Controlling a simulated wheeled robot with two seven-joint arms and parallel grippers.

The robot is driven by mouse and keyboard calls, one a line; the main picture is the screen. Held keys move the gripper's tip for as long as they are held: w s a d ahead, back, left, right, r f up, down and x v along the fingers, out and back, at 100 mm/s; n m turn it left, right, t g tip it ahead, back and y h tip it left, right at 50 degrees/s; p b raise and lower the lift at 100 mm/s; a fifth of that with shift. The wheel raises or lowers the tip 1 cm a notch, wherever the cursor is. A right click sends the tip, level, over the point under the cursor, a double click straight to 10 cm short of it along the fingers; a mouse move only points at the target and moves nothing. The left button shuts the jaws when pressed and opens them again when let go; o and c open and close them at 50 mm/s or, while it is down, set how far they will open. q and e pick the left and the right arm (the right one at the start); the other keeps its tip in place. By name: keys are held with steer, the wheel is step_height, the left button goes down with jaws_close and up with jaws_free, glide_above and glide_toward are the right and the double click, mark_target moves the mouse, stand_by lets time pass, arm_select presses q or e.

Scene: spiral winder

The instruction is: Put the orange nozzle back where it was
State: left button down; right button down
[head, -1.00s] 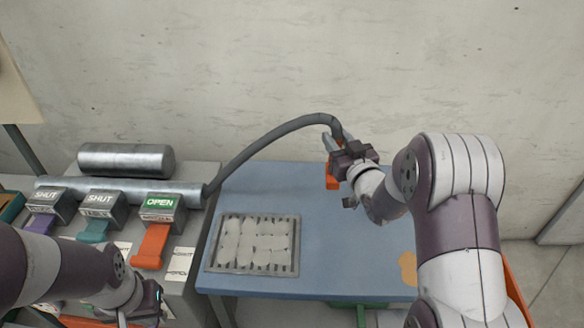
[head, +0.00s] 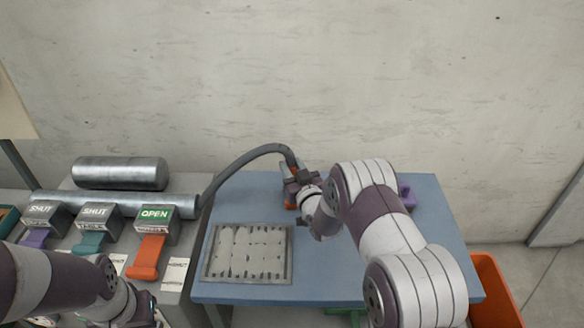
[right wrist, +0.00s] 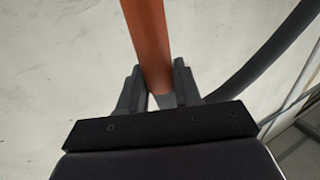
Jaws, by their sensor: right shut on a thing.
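The orange nozzle (right wrist: 148,40) is held between the fingers of my right gripper (right wrist: 160,95), seen in the right wrist view. In the head view, my right gripper (head: 292,184) is above the back of the blue table, behind the grey tray. Only small parts of the nozzle show there, and its tip is mostly hidden by the gripper. A grey hose (head: 240,162) arches from the metal pipe at the left to the nozzle. My left gripper (head: 148,312) is low at the bottom left, partly cut off, its fingers unclear.
A tray (head: 206,262) of pale pieces lies on the blue table (head: 335,275). A purple object (head: 407,197) is at its back right. Left stand several lever boxes, two reading SHUT and one with an orange lever (head: 148,255) reading OPEN. An orange bin (head: 497,290) stands right.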

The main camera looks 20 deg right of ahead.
steer(key=shift+s+f, duration=0.1)
steer(key=shift+f, duration=0.1)
steer(key=c, duration=0.8)
jaws_free()
steer(key=shift+r, duration=0.1)
steer(key=shift+r+p, duration=0.3)
steer(key=s+g, duration=0.5)
steer(key=s, duration=0.6)
steer(key=s+g+h+b, duration=0.1)
steer(key=s+g, duration=0.5)
steer(key=s, duration=0.6)
steer(key=s+f+m+g+h, duration=0.1)
steer(key=s+g, duration=0.4)
steer(key=s, duration=0.7)
steer(key=shift+a, duration=0.2)
